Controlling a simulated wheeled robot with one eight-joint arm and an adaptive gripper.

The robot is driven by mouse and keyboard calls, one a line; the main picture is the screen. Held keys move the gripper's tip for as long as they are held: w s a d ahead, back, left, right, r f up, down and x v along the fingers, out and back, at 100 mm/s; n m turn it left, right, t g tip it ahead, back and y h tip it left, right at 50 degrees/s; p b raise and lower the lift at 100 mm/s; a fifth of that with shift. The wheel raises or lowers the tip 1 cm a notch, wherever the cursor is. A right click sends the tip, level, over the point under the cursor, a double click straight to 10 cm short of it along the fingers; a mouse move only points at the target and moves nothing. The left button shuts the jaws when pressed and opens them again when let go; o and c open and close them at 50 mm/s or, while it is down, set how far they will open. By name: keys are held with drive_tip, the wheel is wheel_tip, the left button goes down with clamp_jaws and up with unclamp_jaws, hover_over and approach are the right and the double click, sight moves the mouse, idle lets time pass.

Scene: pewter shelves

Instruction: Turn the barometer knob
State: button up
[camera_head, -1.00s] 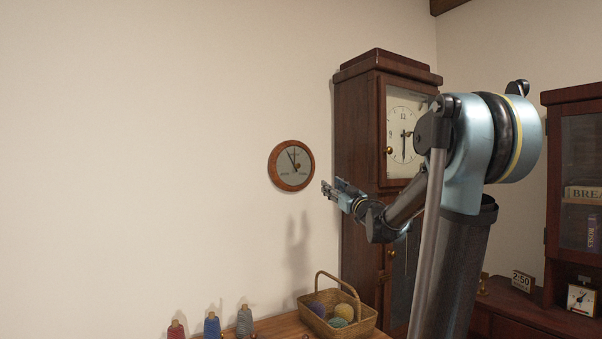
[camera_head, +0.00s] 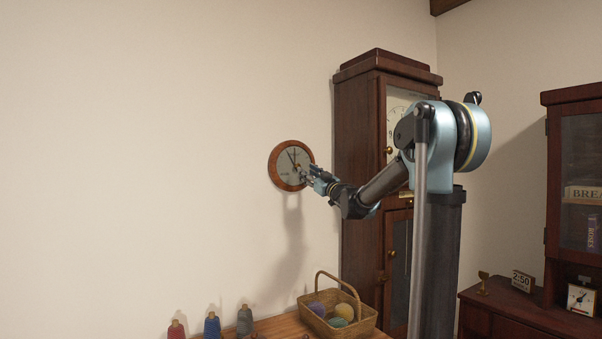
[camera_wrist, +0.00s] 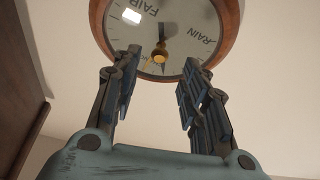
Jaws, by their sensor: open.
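The barometer (camera_head: 284,153) is a round dial with a wooden rim, hung on the pale wall left of the tall clock. In the wrist view its face (camera_wrist: 188,20) shows "RAIN" and "FAIR", with a small brass knob (camera_wrist: 160,56) at its centre and a dark hand. My gripper (camera_head: 306,174) is at the lower right edge of the barometer in the head view. In the wrist view my gripper (camera_wrist: 160,75) is open, its two fingers spread left and right of the knob's line. The knob shows between and beyond the fingertips; I see no contact.
A tall wooden clock case (camera_head: 358,190) stands right of the barometer. Below, a wooden table holds a wicker basket (camera_head: 350,331) of yarn balls and several thread spools (camera_head: 212,325). A cabinet (camera_head: 549,190) stands far right. The wall left of the barometer is bare.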

sight(297, 166)
drive_tip(key=shift+x, duration=2.65)
clamp_jaws()
